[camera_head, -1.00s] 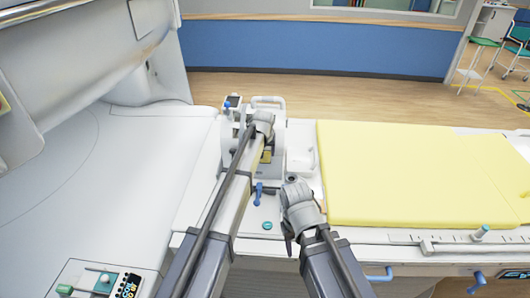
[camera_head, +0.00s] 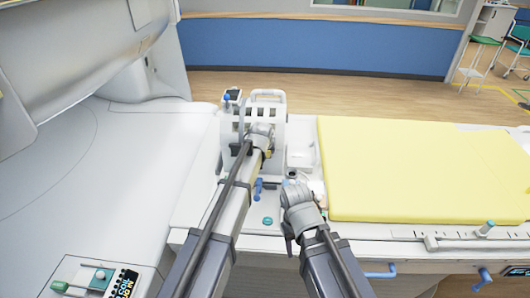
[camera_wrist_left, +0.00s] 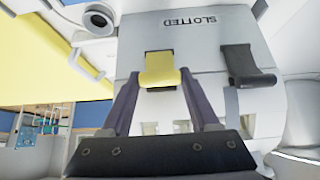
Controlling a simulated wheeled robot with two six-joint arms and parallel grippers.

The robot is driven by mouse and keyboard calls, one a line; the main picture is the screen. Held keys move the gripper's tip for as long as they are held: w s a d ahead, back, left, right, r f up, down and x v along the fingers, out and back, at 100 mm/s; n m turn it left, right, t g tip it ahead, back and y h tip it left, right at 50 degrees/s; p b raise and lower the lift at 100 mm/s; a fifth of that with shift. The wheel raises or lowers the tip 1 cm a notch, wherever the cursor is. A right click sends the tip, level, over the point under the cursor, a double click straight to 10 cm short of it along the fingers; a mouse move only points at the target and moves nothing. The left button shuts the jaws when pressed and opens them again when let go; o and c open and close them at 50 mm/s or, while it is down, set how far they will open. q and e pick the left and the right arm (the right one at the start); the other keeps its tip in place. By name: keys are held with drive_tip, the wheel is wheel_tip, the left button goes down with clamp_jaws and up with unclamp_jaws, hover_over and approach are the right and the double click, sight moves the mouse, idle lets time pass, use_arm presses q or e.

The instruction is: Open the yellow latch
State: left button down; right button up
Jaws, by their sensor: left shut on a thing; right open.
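The yellow latch (camera_wrist_left: 160,70) sits on the front of a white slotted housing (camera_wrist_left: 205,50), below its upside-down "SLOTTED" label. My left gripper (camera_wrist_left: 160,82) is shut on the latch, one finger on each side of it. In the head view a bit of the yellow latch (camera_head: 268,154) shows beside my left wrist, which hides most of the housing's front. My right gripper (camera_head: 288,232) is open and empty, low over the near end of the table, apart from the latch; its fingers are hard to make out.
A dark grey lever (camera_wrist_left: 245,65) is beside the latch on the housing. A yellow mat (camera_head: 420,170) covers the table to the right. A blue lever (camera_head: 258,187) and teal button (camera_head: 267,221) lie between my arms. The large white scanner (camera_head: 80,60) stands left.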

use_arm(q)
drive_tip(key=shift+s+f+t+b, duration=0.55)
drive_tip(key=shift+t+b, duration=0.5)
drive_tip(key=shift+b, duration=0.65)
drive_tip(key=shift+s+f+t+b, duration=0.35)
drive_tip(key=shift+s+t+b, duration=0.3)
drive_tip(key=shift+t+b, duration=0.7)
use_arm(e)
wheel_tip(320, 180, down, 8)
drive_tip(key=shift+b, duration=0.3)
use_arm(q)
drive_tip(key=shift+g, duration=0.3)
use_arm(e)
drive_tip(key=shift+r, duration=0.15)
use_arm(q)
drive_tip(key=shift+c, duration=1.6)
unclamp_jaws()
drive_tip(key=shift+r, duration=0.1)
drive_tip(key=p+v, duration=0.4)
drive_tip(key=v, duration=0.3)
drive_tip(key=shift+s, duration=0.35)
use_arm(e)
wheel_tip(320, 180, up, 4)
drive_tip(key=shift+r, duration=0.1)
use_arm(q)
drive_tip(key=shift+r, duration=0.15)
